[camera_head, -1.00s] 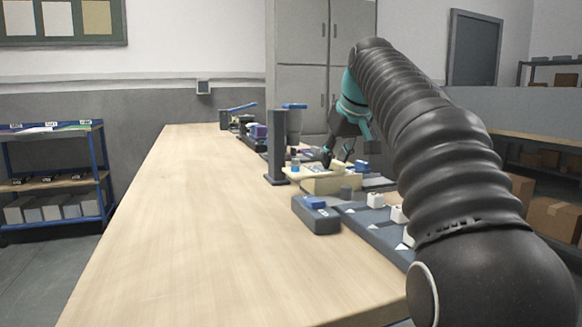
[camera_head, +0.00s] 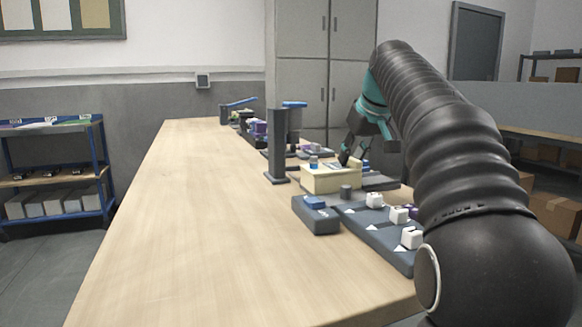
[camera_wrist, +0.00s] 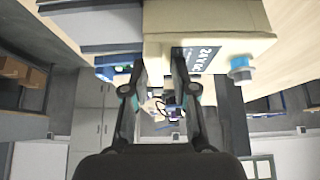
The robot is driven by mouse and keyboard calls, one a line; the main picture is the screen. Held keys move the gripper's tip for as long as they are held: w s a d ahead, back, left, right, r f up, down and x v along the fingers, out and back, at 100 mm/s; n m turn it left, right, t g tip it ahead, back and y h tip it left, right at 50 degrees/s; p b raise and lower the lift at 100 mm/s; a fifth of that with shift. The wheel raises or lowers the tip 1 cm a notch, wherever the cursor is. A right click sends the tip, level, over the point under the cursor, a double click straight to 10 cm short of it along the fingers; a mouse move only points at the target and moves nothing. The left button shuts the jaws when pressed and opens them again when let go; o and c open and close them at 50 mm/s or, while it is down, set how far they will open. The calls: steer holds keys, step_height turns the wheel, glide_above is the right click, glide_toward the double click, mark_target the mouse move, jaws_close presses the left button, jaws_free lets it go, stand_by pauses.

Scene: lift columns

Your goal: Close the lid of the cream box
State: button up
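The cream box (camera_head: 330,181) stands on the workbench, just left of my gripper in the head view. A cream surface lies across its top, and I cannot tell whether the lid is fully shut. A small blue-capped part shows at its top left. In the wrist view the cream box (camera_wrist: 210,18) fills the top, with a dark "24 VDC" label and the blue-capped part (camera_wrist: 239,68) at its right. My gripper (camera_head: 350,160) is at the box's right end. In the wrist view my gripper (camera_wrist: 155,62) has its fingers apart with nothing between them; contact with the box is unclear.
A dark grey post (camera_head: 277,155) stands left of the box. A grey block with a blue top (camera_head: 316,214) and a grey panel with white switches (camera_head: 385,228) lie nearer. Other devices stand farther back. The left of the workbench (camera_head: 170,230) is clear.

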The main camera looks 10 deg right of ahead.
steer(key=o, duration=0.4)
steer(key=shift+f, duration=0.6)
steer(key=shift+w, duration=0.1)
steer(key=shift+r, duration=0.2)
steer(key=shift+r+p, duration=2.35)
steer(key=shift+p, duration=0.05)
steer(key=shift+r+p, duration=0.35)
steer(key=shift+r, duration=0.5)
